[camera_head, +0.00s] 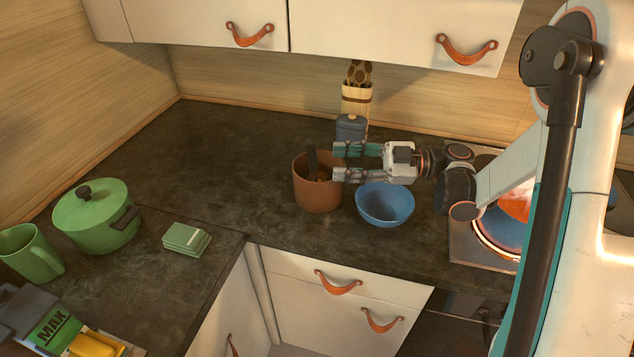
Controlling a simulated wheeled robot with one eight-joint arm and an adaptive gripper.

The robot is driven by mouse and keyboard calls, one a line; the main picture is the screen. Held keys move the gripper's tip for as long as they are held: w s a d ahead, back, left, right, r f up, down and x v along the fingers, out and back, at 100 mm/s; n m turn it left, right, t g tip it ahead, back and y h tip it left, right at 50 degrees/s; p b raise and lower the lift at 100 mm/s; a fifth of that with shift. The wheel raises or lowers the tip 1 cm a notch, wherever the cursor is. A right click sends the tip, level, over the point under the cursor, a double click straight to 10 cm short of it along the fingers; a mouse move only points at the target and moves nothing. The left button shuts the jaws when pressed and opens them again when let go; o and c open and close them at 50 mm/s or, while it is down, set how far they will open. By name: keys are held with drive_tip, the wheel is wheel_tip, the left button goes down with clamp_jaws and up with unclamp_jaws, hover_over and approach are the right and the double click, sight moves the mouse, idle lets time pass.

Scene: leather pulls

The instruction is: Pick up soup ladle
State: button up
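A brown terracotta pot (318,195) stands on the dark counter. A dark, flat handle (312,160) sticks up out of it, leaning slightly; this may be the soup ladle, but its lower end is hidden inside the pot. My gripper (343,161) reaches in from the right, its two teal-padded fingers spread apart and pointing left. The fingertips are at the pot's right side, around rim height in the picture. The handle appears to be left of the fingertips, with nothing seen between the fingers.
A blue bowl (385,205) sits below my gripper. A lit stove (497,240) is at right. A green lidded pot (97,215) and green stack (186,238) are left. Counter left of the terracotta pot is clear.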

sight(314, 172)
drive_tip(key=shift+a+f+b, duration=0.1)
drive_tip(key=shift+a+b, duration=0.95)
drive_tip(key=shift+a, duration=2.5)
clamp_jaws()
